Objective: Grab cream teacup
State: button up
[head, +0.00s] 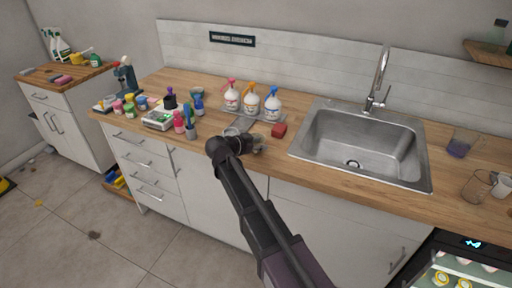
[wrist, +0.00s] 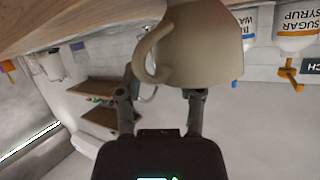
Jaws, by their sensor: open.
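The cream teacup (wrist: 205,45) is large and close in the wrist view, which looks upside down. Its curved handle (wrist: 145,55) is on its left side, near the left finger. My gripper (wrist: 163,88) is open, with one finger on each side of the picture's middle. The right finger's tip is at the cup's lower edge in the picture; I cannot tell whether it touches. In the head view my gripper (head: 248,142) is over the counter's front part, left of the sink, and largely hides the cup there.
A red sponge (head: 279,130) lies just right of my gripper.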

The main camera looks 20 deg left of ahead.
dwell(0.4)
grip_shut()
jog(key=shift+r+p, duration=0.5)
dwell(0.4)
jog(key=shift+r+p, duration=1.5)
jog(key=s, duration=0.2)
jog(key=shift+s+a, duration=0.2)
jog(key=shift+s, duration=0.15)
jog(key=s+a+r+p, duration=0.1)
jog(key=s+a, duration=0.1)
jog(key=s, duration=1)
jog(key=shift+s+a, duration=0.3)
jog(key=shift+s, duration=0.05)
jog(key=shift+s, duration=0.15)
dwell(0.5)
